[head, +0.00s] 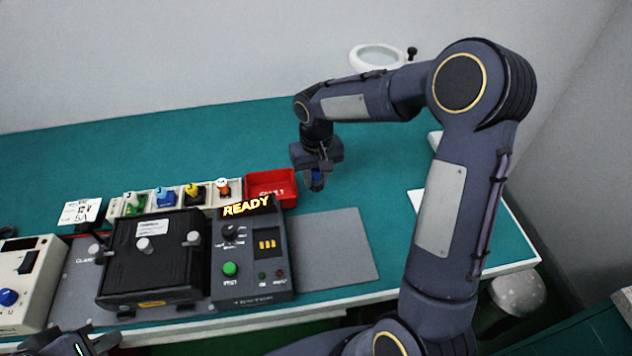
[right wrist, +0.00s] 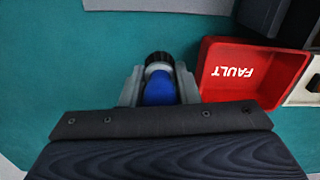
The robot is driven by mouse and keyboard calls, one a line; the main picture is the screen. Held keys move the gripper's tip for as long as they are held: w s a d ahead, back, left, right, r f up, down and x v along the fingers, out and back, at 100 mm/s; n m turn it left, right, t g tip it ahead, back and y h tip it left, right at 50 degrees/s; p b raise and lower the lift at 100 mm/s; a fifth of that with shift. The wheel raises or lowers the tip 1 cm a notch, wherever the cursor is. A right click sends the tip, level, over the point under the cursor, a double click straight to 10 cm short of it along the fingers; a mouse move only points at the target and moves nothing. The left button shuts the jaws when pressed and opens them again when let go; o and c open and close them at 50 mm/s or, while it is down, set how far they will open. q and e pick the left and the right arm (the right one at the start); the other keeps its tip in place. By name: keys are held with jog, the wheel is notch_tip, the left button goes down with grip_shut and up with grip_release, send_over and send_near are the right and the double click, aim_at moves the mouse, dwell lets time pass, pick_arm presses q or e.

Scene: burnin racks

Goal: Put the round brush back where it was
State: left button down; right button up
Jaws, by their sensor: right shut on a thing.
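My right gripper (head: 316,172) hangs over the teal bench, behind and right of the red FAULT tray. In the right wrist view my right gripper (right wrist: 160,88) is shut on a small blue thing with a pale collar and a dark ribbed end, which I take to be the round brush (right wrist: 159,92).
The red FAULT tray (head: 272,186) is close beside the right gripper. A tester reading READY (head: 250,270) and a black fixture (head: 150,265) stand in front. Several coloured pieces sit in pale bins (head: 236,190). A grey mat (head: 335,250) lies clear at the right. A white ring lamp (head: 378,58) stands behind.

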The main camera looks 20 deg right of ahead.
aim_at(316, 184)
jog(key=shift+w+f, duration=0.1)
jog(key=shift+f, duration=1.55)
jog(key=shift+f, duration=0.2)
jog(key=o, duration=1)
jog(key=shift+c, duration=0.2)
jog(key=shift+r, duration=0.15)
